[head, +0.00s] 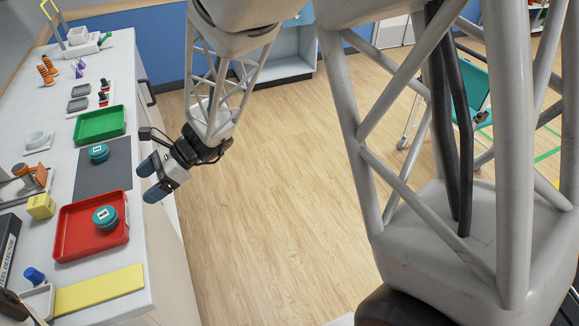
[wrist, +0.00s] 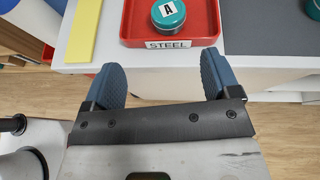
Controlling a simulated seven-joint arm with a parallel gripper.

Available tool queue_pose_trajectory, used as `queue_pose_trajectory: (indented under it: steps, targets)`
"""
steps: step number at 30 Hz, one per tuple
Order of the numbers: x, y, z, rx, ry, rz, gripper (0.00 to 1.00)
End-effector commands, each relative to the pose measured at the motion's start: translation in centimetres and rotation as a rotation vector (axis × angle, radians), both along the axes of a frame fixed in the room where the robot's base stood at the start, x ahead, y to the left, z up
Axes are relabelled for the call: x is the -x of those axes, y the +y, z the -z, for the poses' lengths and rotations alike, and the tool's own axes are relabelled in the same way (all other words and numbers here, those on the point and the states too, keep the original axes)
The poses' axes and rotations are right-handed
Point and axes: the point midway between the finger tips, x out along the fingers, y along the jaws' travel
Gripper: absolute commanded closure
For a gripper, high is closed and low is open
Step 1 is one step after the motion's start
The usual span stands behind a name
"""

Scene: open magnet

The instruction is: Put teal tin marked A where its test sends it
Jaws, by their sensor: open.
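The teal tin marked A (wrist: 168,14) sits in the red tray (wrist: 135,25), whose front label reads STEEL. In the head view a teal tin (head: 105,217) sits in that red tray (head: 75,246). A second teal tin (head: 98,153) rests on the dark grey mat (head: 105,178); its mark is too small to read. My gripper (head: 149,181) is open and empty, beyond the counter's right edge, beside the mat and red tray. In the wrist view its blue fingers (wrist: 160,78) are spread in front of the red tray, apart from it.
A green tray (head: 100,124) lies beyond the mat and looks empty. A black box lettered as a detector (head: 8,250) stands at the left. A yellow block (head: 41,206), a yellow strip (head: 100,290) and an orange-handled tool (head: 30,176) are nearby. Open floor lies right of the counter.

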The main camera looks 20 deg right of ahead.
Motion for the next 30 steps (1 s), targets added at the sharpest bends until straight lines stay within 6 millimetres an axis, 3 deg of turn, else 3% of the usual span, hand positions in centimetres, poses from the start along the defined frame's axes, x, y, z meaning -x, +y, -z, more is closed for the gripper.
queue_pose_trajectory:
  steps: [11,30]
  targets:
    - [5.6,-5.8,-5.0,0.185,-0.306,-0.239,0.18]
    - [16.7,-19.7,-10.9,0.666,-0.846,-0.771,0.18]
